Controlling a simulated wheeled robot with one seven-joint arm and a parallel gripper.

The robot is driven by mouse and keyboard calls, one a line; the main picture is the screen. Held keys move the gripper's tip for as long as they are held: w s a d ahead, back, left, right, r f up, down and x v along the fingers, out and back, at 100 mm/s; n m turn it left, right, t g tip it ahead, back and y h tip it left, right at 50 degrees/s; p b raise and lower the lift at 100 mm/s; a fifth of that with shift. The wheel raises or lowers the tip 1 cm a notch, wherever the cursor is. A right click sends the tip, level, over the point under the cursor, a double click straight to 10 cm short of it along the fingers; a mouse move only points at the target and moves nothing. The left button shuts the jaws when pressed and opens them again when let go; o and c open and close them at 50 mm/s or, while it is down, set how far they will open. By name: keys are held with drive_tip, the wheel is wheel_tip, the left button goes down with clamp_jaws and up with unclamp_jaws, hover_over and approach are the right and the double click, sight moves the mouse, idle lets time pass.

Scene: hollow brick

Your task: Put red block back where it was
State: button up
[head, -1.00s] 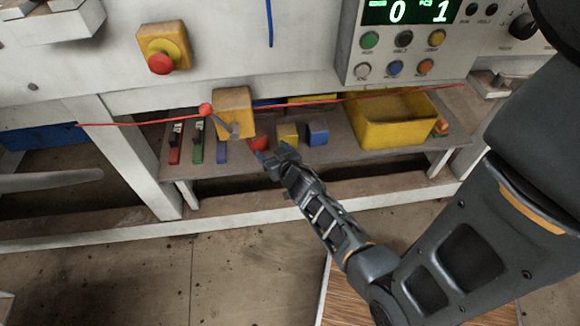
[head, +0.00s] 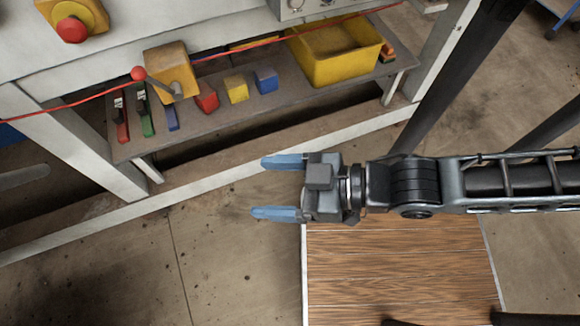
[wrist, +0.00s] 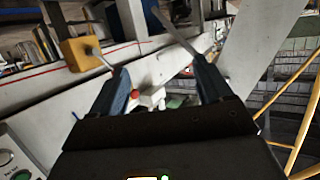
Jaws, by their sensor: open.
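The red block (head: 206,97) sits on the grey shelf (head: 190,128) under the workbench, in a row with a yellow block (head: 236,88) and a blue block (head: 266,80) to its right. My gripper (head: 257,188) is open and empty, in front of and below the shelf in the head view, well apart from the red block. In the wrist view its two blue fingers (wrist: 160,88) are spread with nothing between them. I cannot make out the red block on the shelf in the wrist view.
A yellow bin (head: 335,68) stands on the shelf's right. A yellow box with a lever (head: 168,70) is left of the red block, beside red, green and blue slotted pieces. A red cable (head: 75,100) crosses in front. A wood-topped surface (head: 400,260) lies below my arm.

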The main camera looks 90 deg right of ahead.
wheel_tip(320, 180, up, 6)
drive_tip(key=s+n+y, duration=0.1)
drive_tip(key=s, duration=0.1)
drive_tip(key=shift+s+a+n+y, duration=0.25)
drive_tip(key=shift+a+n+y, duration=0.05)
drive_tip(key=shift+a+y, duration=0.1)
drive_tip(key=shift+r, duration=0.15)
wheel_tip(320, 180, up, 4)
drive_tip(key=p, duration=0.4)
